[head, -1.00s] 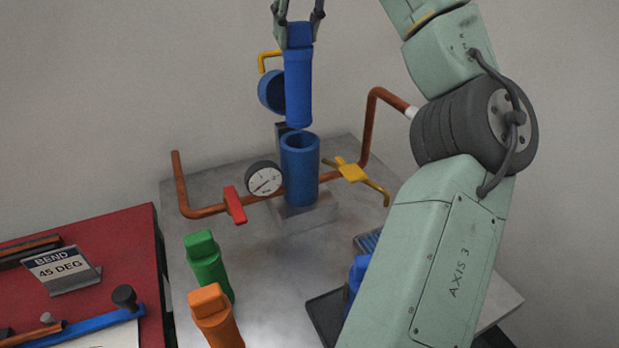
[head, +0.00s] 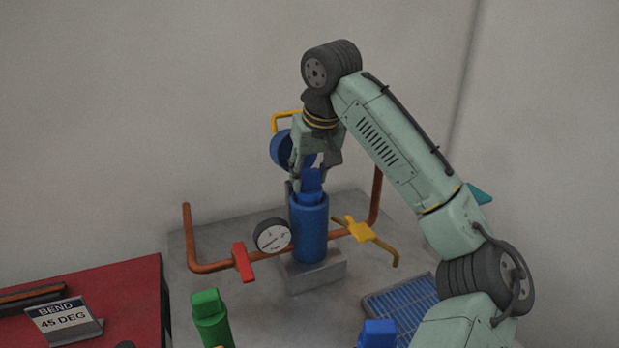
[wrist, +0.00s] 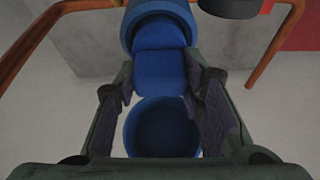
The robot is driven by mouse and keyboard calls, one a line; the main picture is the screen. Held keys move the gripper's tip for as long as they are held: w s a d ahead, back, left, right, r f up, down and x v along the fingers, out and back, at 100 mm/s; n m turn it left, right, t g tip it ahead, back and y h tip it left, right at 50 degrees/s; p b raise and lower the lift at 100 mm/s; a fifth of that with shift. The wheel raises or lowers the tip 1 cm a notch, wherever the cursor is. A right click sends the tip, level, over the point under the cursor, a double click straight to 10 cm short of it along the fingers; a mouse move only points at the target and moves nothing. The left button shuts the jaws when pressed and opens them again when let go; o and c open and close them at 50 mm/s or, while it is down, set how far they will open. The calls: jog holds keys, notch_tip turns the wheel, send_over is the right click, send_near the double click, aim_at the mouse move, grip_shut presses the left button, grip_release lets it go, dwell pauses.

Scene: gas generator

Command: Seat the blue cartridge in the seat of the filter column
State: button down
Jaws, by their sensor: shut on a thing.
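The blue cartridge (head: 311,184) stands upright in the mouth of the blue filter column (head: 310,236). Only its upper block shows above the rim; its lower body is hidden inside, so I cannot tell whether it touches the bottom. My gripper (head: 305,180) is above the column, pointing down, shut on the cartridge's top. In the wrist view the cartridge's top (wrist: 160,70) lies between the fingers, with the column (wrist: 158,22) beyond it. The column's open round blue cap (head: 283,150) with a yellow handle (head: 285,118) is behind the gripper; its hollow shows in the wrist view (wrist: 162,128).
A gauge (head: 272,236), red valve handle (head: 243,262), yellow valve handle (head: 359,229) and copper pipe (head: 207,267) flank the column. A green cartridge (head: 209,316) and another blue one (head: 377,333) stand in front, near a blue ribbed tray (head: 405,300). A red bench (head: 130,290) is left.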

jog(key=shift+f, duration=0.75)
jog(key=shift+f, duration=0.1)
jog(key=c, duration=1.1)
grip_release()
jog(key=shift+o, duration=0.2)
